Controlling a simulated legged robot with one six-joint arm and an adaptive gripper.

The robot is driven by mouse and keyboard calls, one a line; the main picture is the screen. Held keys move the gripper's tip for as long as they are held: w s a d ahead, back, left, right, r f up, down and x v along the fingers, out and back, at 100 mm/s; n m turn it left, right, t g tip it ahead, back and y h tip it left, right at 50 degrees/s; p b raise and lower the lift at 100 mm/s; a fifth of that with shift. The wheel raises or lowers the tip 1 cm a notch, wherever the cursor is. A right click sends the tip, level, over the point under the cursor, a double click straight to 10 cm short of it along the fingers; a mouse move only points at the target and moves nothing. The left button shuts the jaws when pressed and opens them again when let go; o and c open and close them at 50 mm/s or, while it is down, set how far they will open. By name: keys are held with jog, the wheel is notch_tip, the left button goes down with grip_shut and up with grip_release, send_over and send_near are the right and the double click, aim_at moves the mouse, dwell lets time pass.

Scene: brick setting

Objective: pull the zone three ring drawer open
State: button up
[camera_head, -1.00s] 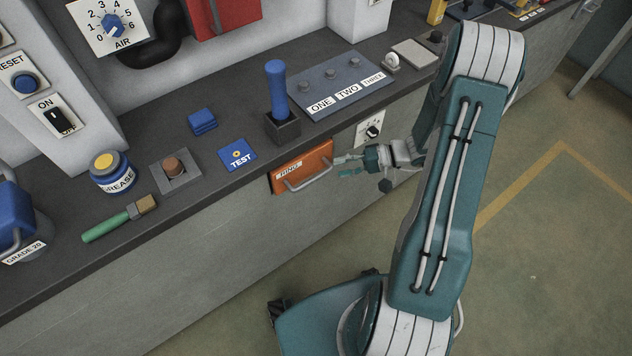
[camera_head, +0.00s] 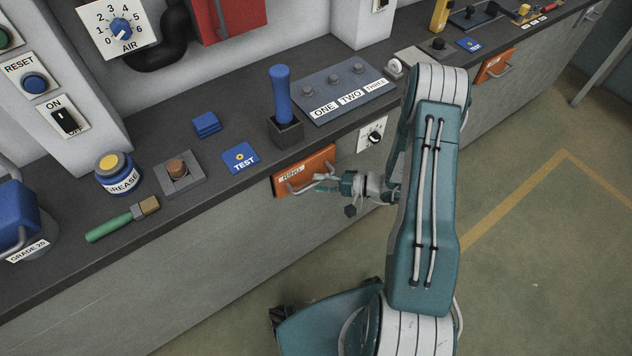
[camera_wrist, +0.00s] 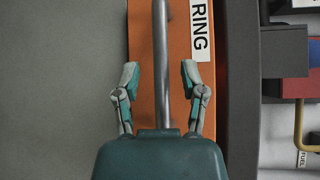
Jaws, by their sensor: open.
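The orange drawer (camera_head: 316,161) labelled RING is set in the front of the grey bench and looks closed. Its metal bar handle (camera_head: 303,187) stands out from its face. In the wrist view the handle (camera_wrist: 161,60) runs between the two fingers of my gripper (camera_wrist: 160,75), with space on both sides. My gripper (camera_head: 326,184) is open at the right part of the handle. The orange face (camera_wrist: 142,70) and RING label (camera_wrist: 201,28) also show in the wrist view. Any contact between fingers and handle cannot be seen.
Above the drawer, the bench top holds a blue-handled lever (camera_head: 283,100), a ONE TWO THREE panel (camera_head: 325,88) and a TEST card (camera_head: 240,158). A dial plate (camera_head: 373,135) is right of the drawer. Another orange drawer (camera_head: 494,66) is farther right. Floor in front is clear.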

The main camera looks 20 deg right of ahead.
jog(key=shift+w+a, duration=0.3)
jog(key=shift+a, duration=0.35)
jog(key=shift+f, duration=0.1)
grip_shut()
